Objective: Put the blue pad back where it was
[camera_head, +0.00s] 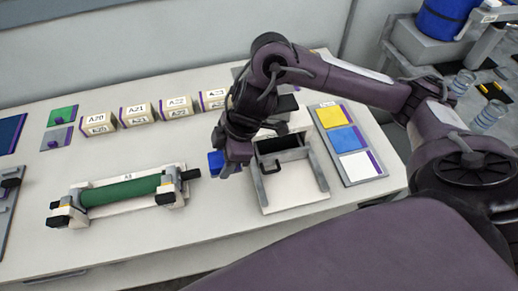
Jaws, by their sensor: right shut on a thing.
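My right gripper (228,170) hangs over the table, left of a white open-fronted stand (291,188). It is shut on a small blue pad (216,162), whose blue side shows at the left of the fingers. The rest of the pad is hidden by the gripper. A grey board (372,167) at the right of the table bears a yellow square (331,117), a blue square (347,139) and a white square (357,166). My left gripper is not in view.
A green roller (122,190) on a white cradle lies left of the gripper. Several labelled boxes, among them A21 (136,115), line the back. Green (62,115) and grey (56,140) plates lie at back left. The front table strip is clear.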

